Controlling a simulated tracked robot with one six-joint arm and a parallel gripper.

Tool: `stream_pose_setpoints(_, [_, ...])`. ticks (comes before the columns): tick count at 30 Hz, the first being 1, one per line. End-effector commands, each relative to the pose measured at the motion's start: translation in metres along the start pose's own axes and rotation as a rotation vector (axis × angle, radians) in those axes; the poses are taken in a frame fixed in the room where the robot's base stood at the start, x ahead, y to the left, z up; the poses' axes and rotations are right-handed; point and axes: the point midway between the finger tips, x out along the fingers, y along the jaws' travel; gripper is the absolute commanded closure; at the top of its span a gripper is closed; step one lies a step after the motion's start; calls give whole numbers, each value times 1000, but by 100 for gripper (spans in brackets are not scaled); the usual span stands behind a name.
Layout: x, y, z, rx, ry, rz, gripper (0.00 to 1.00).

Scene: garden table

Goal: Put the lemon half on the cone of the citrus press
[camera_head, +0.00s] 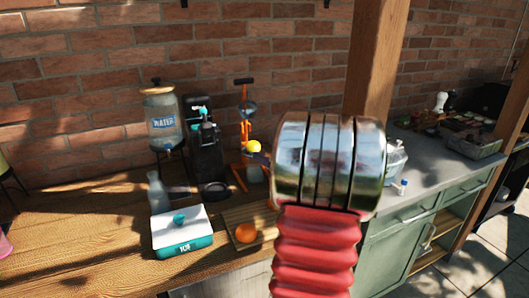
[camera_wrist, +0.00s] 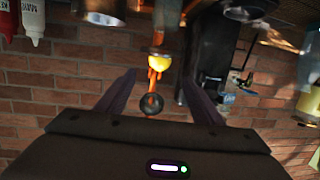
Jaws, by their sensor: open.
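The lemon half (camera_head: 253,146) is a bright yellow dome at the orange citrus press (camera_head: 243,130), and it appears to sit dome up where the cone is. The cone itself is hidden. In the wrist view, which is upside down, the lemon half (camera_wrist: 158,62) lies between the fingertips, with the round dark pressing head (camera_wrist: 152,104) of the press above it in the scene. My gripper (camera_wrist: 159,77) is open, with a gap between each finger and the lemon. In the head view my arm hides most of the gripper; a dark finger shows beside the lemon.
An orange (camera_head: 245,233) lies on a wooden board (camera_head: 235,216) before the press. A black coffee machine (camera_head: 205,155), a water dispenser (camera_head: 163,120) and a teal-and-white ice box (camera_head: 182,232) stand to the left. Sauce bottles (camera_wrist: 33,22) show in the wrist view. The table's front left is clear.

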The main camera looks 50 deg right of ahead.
Motion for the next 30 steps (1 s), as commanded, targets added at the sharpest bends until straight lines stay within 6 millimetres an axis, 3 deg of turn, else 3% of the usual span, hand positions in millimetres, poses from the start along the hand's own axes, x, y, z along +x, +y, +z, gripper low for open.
stream_pose_setpoints(7, [-21, 0, 0, 1, -1, 1, 39])
stream_pose_setpoints(30, [-22, 1, 0, 0, 0, 1, 39])
